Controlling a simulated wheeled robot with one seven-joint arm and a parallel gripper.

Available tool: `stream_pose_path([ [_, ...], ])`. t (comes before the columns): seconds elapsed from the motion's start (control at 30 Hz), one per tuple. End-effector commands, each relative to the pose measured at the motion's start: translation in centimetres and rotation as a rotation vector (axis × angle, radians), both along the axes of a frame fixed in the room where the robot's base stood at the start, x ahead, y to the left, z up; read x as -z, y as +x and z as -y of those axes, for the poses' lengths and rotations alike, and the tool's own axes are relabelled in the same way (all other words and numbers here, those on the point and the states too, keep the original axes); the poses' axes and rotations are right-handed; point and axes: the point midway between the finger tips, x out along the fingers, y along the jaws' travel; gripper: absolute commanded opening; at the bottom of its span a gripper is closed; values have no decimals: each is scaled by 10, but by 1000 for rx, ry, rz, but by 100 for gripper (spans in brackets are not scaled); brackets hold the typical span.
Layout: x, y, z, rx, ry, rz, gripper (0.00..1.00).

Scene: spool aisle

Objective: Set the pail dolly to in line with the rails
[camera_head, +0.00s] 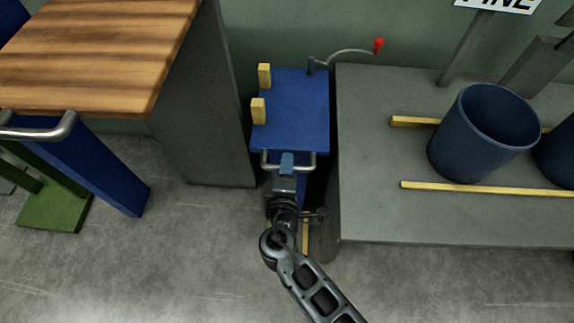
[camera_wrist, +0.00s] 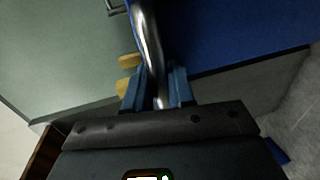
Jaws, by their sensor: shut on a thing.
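The pail dolly (camera_head: 292,105) has a blue top and stands in the gap left of the grey platform. Two yellow blocks (camera_head: 264,76) stand up at its left edge. Its metal handle (camera_head: 312,160) is at the near end. My gripper (camera_head: 287,165) is shut on that handle; in the wrist view my gripper's blue fingers (camera_wrist: 156,88) close around the bar (camera_wrist: 147,40). Two yellow rails, the far one (camera_head: 412,122) and the near one (camera_head: 470,187), run left to right on the platform. The dolly's yellow blocks sit farther back than the rails.
The grey platform (camera_head: 380,215) carries a dark blue pail (camera_head: 470,150) between the rails, and another is cut off at right. A wood-topped bench (camera_head: 100,50) stands left. A red-knobbed lever (camera_head: 378,45) is behind. Floor in front is open.

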Motion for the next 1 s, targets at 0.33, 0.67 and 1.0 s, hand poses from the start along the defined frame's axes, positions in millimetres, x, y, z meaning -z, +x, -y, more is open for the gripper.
stream_pose_path([
  [0.33, 2, -64, -2, -5, -4, -3, 0],
  [0.67, 2, -139, -5, -3, -1, -3, 0],
  [1.0, 2, -148, -5, -5, -3, -4, 0],
])
